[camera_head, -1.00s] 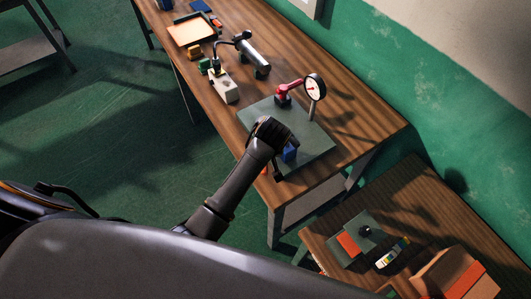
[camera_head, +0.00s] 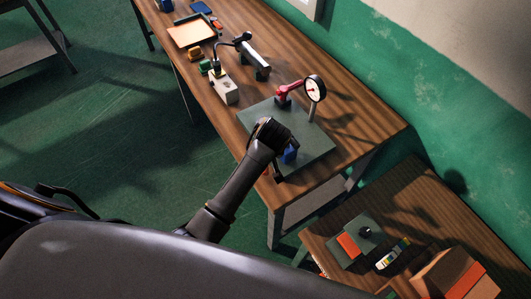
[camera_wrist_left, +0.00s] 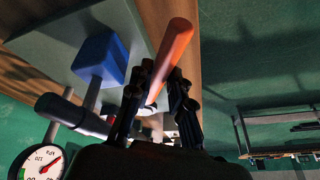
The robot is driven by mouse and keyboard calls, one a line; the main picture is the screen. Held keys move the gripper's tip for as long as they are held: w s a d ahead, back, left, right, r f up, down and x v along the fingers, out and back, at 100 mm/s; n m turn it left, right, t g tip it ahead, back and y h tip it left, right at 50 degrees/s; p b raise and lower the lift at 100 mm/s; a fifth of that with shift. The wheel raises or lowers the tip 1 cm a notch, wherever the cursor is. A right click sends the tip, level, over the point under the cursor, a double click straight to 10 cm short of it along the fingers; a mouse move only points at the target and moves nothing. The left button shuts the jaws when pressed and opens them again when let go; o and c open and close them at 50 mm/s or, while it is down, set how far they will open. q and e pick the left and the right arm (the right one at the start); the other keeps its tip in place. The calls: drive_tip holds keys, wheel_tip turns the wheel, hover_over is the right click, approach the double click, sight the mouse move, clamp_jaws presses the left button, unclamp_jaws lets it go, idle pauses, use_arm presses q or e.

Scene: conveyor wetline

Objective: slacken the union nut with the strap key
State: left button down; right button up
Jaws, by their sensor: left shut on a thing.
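My left gripper (camera_head: 268,132) is over the dark green plate (camera_head: 318,150) at the near end of the bench. In the left wrist view its two fingers (camera_wrist_left: 161,72) are shut on the orange-red handle (camera_wrist_left: 177,42), which I take to be the strap key. The handle sticks out beyond the fingertips; its other end is hidden between the fingers. A blue block (camera_head: 289,154) is close beside the gripper, and shows left of it in the wrist view (camera_wrist_left: 100,57). The union nut is not clearly visible; I cannot tell whether a strap is around it. My right gripper is not in view.
A pressure gauge (camera_head: 315,88) and a red-handled valve (camera_head: 287,91) stand at the plate's far side. A grey block (camera_head: 224,90), a grey cylinder (camera_head: 256,62) and an orange tray (camera_head: 192,33) are farther along the bench. A lower table (camera_head: 420,215) is at right.

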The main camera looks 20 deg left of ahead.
use_arm(q)
drive_tip(key=shift+t, duration=0.3)
drive_tip(key=shift+r, duration=0.4)
idle(0.9)
drive_tip(key=shift+r, duration=1)
idle(1.2)
drive_tip(key=shift+r, duration=2.45)
drive_tip(key=shift+f, duration=0.1)
